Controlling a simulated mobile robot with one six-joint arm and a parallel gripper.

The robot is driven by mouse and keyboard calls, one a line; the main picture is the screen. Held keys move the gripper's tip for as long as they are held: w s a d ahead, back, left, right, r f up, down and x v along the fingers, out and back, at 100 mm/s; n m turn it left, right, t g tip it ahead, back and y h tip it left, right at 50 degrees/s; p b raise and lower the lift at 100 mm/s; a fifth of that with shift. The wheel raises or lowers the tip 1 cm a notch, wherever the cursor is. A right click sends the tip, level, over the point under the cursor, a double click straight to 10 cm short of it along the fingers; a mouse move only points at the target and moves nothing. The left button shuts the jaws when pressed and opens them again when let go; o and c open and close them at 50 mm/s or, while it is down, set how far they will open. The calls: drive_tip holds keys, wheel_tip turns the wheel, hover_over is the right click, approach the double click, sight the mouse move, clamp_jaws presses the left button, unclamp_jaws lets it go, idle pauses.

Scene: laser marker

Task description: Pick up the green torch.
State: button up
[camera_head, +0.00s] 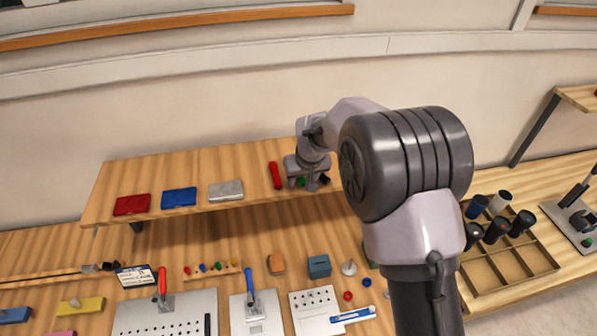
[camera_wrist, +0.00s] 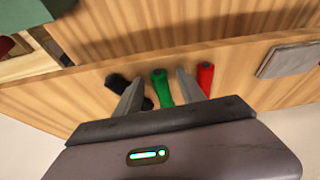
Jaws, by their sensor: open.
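The green torch (camera_wrist: 162,90) lies on the raised wooden shelf (camera_wrist: 65,100), between a black torch (camera_wrist: 117,82) and a red torch (camera_wrist: 206,76). My gripper (camera_wrist: 160,78) is open, with one finger on each side of the green torch in the wrist view. I cannot tell whether the fingers touch it. The left finger partly covers the black torch; the right finger is close to the red torch. In the head view my gripper (camera_head: 308,180) is at the shelf's right part and hides most of the green torch (camera_head: 301,182).
Red (camera_head: 132,205), blue (camera_head: 179,197) and grey (camera_head: 226,190) flat cases lie farther left on the shelf. The lower bench holds plates, tools and small parts. A wall is behind the shelf.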

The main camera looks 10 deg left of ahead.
drive_tip(key=shift+s+d+r, duration=0.1)
drive_tip(key=shift+s, duration=0.05)
clamp_jaws()
